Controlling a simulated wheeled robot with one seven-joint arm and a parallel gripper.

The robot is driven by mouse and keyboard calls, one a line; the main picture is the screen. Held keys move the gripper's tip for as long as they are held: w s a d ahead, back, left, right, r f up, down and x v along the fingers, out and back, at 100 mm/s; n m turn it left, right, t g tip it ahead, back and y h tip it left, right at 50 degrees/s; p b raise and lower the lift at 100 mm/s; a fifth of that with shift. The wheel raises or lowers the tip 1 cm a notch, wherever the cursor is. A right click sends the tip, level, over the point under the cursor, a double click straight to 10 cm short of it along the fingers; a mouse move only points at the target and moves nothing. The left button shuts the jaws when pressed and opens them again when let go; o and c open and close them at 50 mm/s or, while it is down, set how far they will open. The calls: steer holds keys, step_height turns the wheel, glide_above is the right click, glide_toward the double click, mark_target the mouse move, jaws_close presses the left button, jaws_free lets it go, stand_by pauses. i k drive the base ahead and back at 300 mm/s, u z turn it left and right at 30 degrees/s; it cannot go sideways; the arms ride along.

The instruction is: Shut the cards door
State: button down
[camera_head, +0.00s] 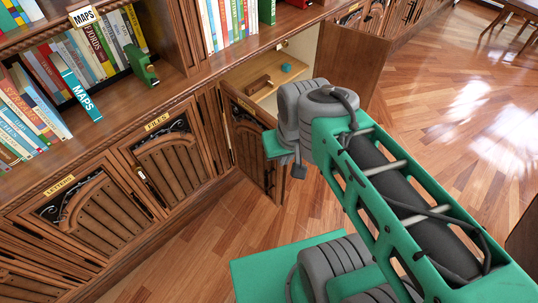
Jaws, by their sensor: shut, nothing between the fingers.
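An open cabinet (262,78) shows a pale inner shelf. A carved wooden door (246,135) stands swung out at its left side, and a plain-faced door panel (350,62) stands swung out at its right side. No "CARDS" label is readable, so I cannot tell which of these is the cards door. My gripper (298,171) is in front of the cabinet opening, close to the left open door, with its dark fingertips pointing down. It is shut and empty. My wrist hides part of the opening. I cannot tell if the gripper touches the door.
Closed doors labelled "FILES" (167,165) and "LETTERS" (82,208) lie to the left. A wooden block (258,85) and a small teal object (287,68) sit inside the cabinet. Books (101,45) fill the shelves above.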

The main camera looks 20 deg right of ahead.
mark_target(247, 121)
steer(key=u, duration=0.8)
steer(key=i, duration=0.9)
steer(key=u, duration=0.95)
